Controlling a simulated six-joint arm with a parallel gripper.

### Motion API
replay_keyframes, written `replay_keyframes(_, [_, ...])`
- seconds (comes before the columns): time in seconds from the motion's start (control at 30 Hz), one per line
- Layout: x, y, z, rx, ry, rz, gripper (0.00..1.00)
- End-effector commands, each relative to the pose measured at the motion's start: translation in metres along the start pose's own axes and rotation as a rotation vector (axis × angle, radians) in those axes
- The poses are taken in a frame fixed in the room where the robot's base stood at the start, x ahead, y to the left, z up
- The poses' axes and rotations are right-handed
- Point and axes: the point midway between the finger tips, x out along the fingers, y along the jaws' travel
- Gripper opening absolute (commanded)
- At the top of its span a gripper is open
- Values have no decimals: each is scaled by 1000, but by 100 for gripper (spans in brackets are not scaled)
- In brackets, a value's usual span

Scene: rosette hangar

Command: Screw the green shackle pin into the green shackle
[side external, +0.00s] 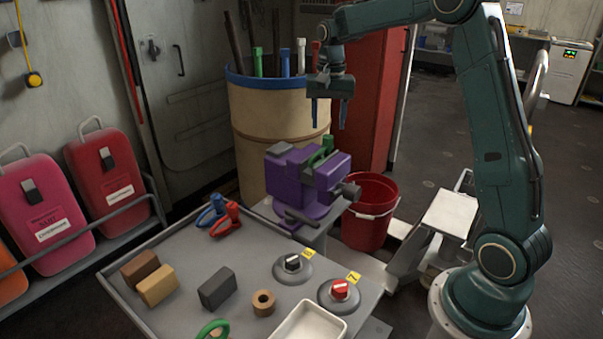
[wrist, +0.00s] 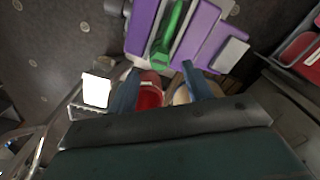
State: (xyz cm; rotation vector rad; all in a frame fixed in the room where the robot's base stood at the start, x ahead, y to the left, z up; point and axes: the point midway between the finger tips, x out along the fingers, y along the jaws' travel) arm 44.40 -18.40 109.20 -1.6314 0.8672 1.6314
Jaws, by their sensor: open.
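A green piece (side external: 321,153), which looks like the green shackle, is held in the purple vise (side external: 287,187). In the wrist view the green piece (wrist: 171,35) lies along the middle of the purple vise (wrist: 141,30). I cannot tell whether a pin is in it. A green loop (side external: 213,329) lies at the near edge of the table, partly cut off by the frame; I cannot tell whether it is the pin. My gripper (side external: 328,113) points down, open and empty, above the vise and apart from it. Its blue fingers (wrist: 158,72) are spread in the wrist view.
The grey table (side external: 180,260) carries blue (side external: 208,213) and red (side external: 226,220) shackles, several blocks, two knobs and a white tray (side external: 308,323). A tan barrel (side external: 270,125) with upright rods stands behind the vise. A red bucket (side external: 370,222) stands to its right.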

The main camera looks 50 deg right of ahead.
Motion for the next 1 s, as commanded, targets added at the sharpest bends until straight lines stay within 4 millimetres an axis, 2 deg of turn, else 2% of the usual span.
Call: replay_keyframes(1.0, [0,0,0,-741,0,0,50])
